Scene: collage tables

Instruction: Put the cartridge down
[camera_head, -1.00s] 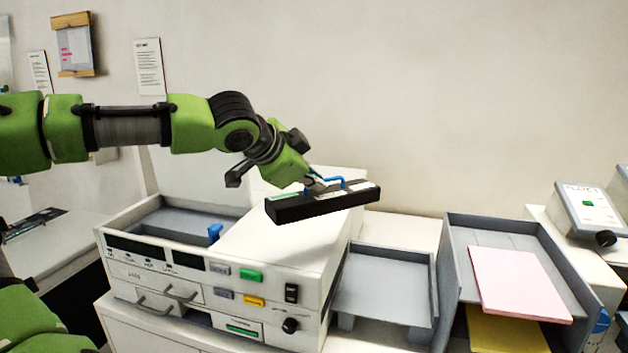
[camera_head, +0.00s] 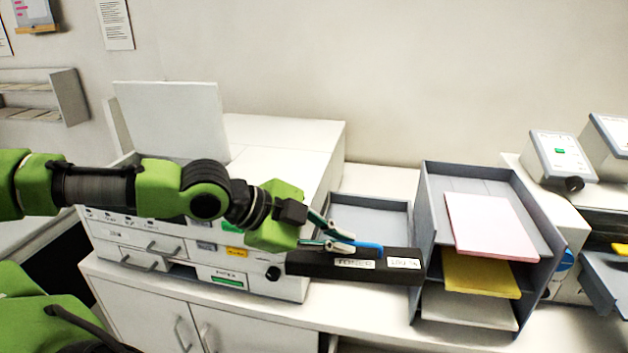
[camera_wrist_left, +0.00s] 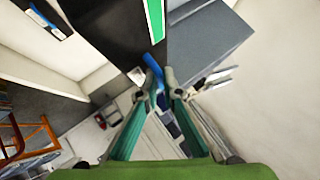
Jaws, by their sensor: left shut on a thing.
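The cartridge (camera_head: 318,265) is a long black bar with white labels and a blue handle (camera_head: 368,249). My left gripper (camera_head: 352,246) is shut on it by the handle, in front of the printer's right side and the small grey tray. In the left wrist view the cartridge (camera_wrist_left: 120,25) shows at the top with a green stripe, and the blue handle (camera_wrist_left: 153,68) sits between the fingertips (camera_wrist_left: 158,82). Whether the cartridge touches anything below cannot be told. My right gripper is not in view.
The white printer (camera_head: 290,150) stands at left with its lid (camera_head: 175,115) raised. A grey tray (camera_head: 370,200) lies right of it. A grey paper rack (camera_head: 428,215) holds pink (camera_head: 490,225) and yellow sheets (camera_head: 480,280). White devices (camera_head: 562,158) stand at far right.

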